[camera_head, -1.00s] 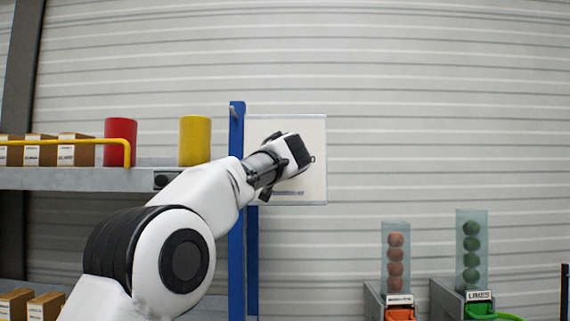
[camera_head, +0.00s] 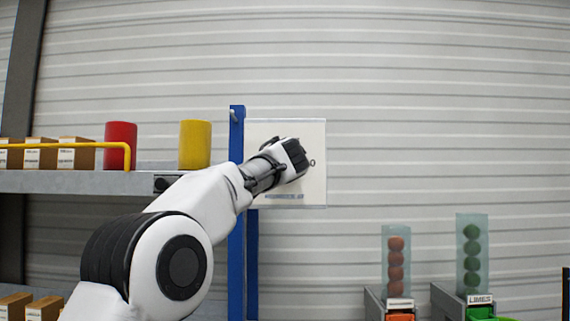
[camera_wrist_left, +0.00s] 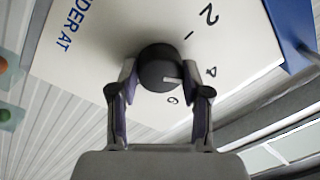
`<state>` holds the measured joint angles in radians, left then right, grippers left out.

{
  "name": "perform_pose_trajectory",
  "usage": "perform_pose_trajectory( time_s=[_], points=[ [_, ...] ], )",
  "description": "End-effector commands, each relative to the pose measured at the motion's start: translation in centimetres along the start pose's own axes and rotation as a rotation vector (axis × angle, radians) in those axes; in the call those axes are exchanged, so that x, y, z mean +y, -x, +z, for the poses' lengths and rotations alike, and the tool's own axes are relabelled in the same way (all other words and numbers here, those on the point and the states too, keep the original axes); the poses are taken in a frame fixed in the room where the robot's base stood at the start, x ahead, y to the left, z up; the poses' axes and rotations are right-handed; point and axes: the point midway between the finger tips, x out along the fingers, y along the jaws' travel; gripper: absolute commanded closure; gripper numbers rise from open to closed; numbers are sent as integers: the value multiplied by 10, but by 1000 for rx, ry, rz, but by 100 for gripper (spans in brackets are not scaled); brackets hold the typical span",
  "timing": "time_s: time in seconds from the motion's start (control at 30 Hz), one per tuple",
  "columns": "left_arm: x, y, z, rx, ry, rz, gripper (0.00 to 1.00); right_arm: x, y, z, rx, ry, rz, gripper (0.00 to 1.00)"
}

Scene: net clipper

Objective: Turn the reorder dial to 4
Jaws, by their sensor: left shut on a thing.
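The white dial panel (camera_head: 315,188) is mounted by the blue post in the head view. My left gripper (camera_head: 296,157) is against the panel and covers the dial there. In the left wrist view the black round dial (camera_wrist_left: 155,62) sits between the fingers of my left gripper (camera_wrist_left: 160,78), which is shut on it. A pale pointer mark (camera_wrist_left: 173,80) on the dial points right, roughly between the printed 4 (camera_wrist_left: 210,72) and 6 (camera_wrist_left: 173,99); exact alignment is hard to tell. A 2 (camera_wrist_left: 208,14) and part of the lettering "DER AT" also show. My right gripper is out of view.
A blue post (camera_head: 237,230) stands beside the panel. A shelf (camera_head: 80,181) at left holds a red cylinder (camera_head: 120,146), a yellow cylinder (camera_head: 195,145) and cardboard boxes. Clear tubes of red balls (camera_head: 397,262) and green balls (camera_head: 471,255) stand lower right. The corrugated wall is behind.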

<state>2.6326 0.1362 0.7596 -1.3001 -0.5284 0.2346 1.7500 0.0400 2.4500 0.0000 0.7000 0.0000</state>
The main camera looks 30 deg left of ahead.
Motion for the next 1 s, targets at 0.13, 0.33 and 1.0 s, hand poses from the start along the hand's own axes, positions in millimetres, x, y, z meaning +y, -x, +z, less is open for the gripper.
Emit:
perform_pose_trajectory(
  time_s=[0.13, 0.33, 1.0],
  points=[
    [0, 0, -1, 2, 0, 0, 27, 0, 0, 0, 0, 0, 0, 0],
    [0, 0, 0, 1, 1, 0, 27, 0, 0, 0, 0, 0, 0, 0],
    [1, 75, -1, 2, 0, 0, 27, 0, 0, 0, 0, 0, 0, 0]
  ],
)
